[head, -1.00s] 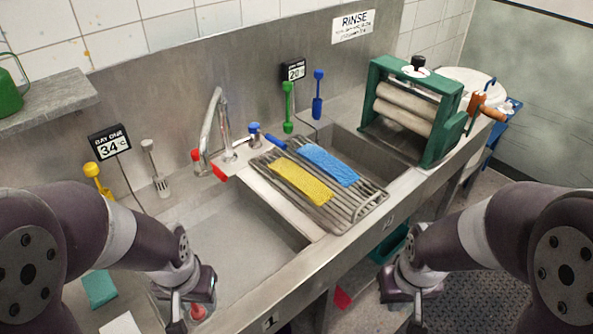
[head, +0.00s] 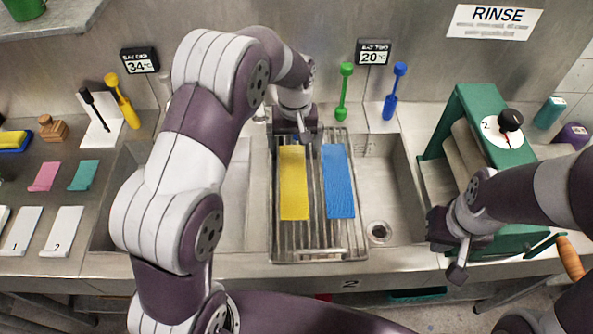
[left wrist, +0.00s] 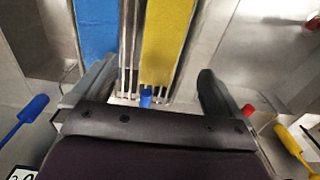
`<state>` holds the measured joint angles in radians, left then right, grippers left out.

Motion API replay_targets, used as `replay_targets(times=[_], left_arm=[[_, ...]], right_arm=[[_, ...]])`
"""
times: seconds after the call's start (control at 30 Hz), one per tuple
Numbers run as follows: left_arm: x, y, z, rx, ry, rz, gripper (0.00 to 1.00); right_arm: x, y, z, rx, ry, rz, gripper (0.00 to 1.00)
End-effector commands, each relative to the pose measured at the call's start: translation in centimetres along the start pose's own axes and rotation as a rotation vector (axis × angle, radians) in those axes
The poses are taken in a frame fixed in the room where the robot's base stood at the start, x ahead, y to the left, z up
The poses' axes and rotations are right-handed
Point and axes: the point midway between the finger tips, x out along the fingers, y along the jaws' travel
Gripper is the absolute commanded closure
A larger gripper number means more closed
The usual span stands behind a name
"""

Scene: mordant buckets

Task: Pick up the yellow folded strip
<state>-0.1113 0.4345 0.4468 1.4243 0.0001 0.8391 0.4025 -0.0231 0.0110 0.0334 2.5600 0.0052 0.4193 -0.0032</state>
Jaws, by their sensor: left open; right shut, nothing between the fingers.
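The yellow folded strip (head: 293,184) lies flat on a metal rack (head: 310,256) over the sink, left of a blue strip (head: 338,182). My left gripper (head: 306,137) is at the far end of the rack, just beyond the yellow strip's far end. In the left wrist view the left gripper's fingers (left wrist: 150,92) are spread and empty, with the yellow strip (left wrist: 166,40) passing between them and the blue strip (left wrist: 98,28) to the left. Whether the fingers are level with the strip I cannot tell. My right gripper (head: 452,262) is shut and empty above the counter's front edge at the right.
A green wringer (head: 455,115) stands right of the sink. Green (head: 344,90) and blue (head: 394,92) upright tools stand behind the rack. Left of the sink are a yellow tool (head: 123,102), pink (head: 45,177) and teal (head: 84,175) strips. The right basin is empty.

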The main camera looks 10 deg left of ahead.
Motion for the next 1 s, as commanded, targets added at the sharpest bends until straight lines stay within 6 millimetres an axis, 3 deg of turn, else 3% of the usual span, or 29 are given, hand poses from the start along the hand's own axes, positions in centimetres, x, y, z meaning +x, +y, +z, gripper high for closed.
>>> replay_targets(times=[0.2,0.43,0.6,0.87,0.9,1.0], left_arm=[[4.6,0.0,0.1,-0.001,-0.004,-0.002,0.0],[7.5,-0.1,0.2,0.0,-0.003,-0.001,0.0],[10.7,-0.1,0.3,0.0,0.001,0.0,0.0],[11.6,-0.1,0.2,0.0,0.003,0.001,0.0],[11.6,-0.1,0.2,0.0,0.003,0.001,0.06],[11.6,-0.1,0.2,0.0,0.003,0.001,0.39]], right_arm=[[-1.4,0.0,-0.2,0.0,0.0,0.0,1.0],[-2.9,0.0,-0.3,0.0,0.0,0.0,1.0],[-3.9,0.0,-0.5,0.0,0.001,0.0,1.0],[-3.8,0.0,-0.5,0.0,0.0,0.0,1.0],[-3.8,0.0,-0.5,0.0,0.0,0.0,1.0],[-3.8,0.0,-0.5,0.0,0.0,0.0,1.0]])
